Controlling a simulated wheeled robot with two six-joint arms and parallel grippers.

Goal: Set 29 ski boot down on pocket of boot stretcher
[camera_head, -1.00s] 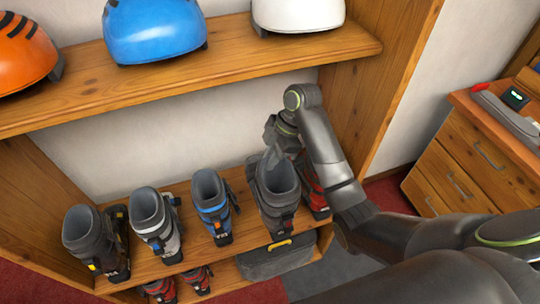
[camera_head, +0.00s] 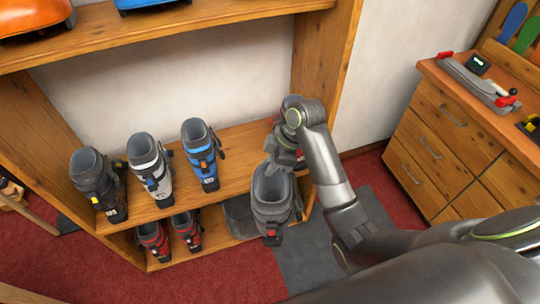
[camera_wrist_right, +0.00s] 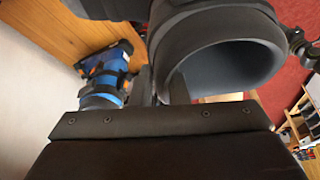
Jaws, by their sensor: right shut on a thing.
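A dark grey ski boot (camera_head: 271,203) with a red detail near its toe hangs upright in front of the shelf, clear of the boards. My right gripper (camera_head: 280,164) is shut on the back of its cuff. The wrist view shows the boot's open cuff (camera_wrist_right: 228,62) close at the fingers (camera_wrist_right: 165,88). I cannot read a size number on it. My left gripper is not in view.
Black, white and blue boots stand on the middle shelf (camera_head: 235,145); red boots (camera_head: 153,240) stand below. A partly hidden boot is behind my right arm. A drawer bench (camera_head: 455,130) at right carries a grey device (camera_head: 478,82) with red ends. Red carpet lies between.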

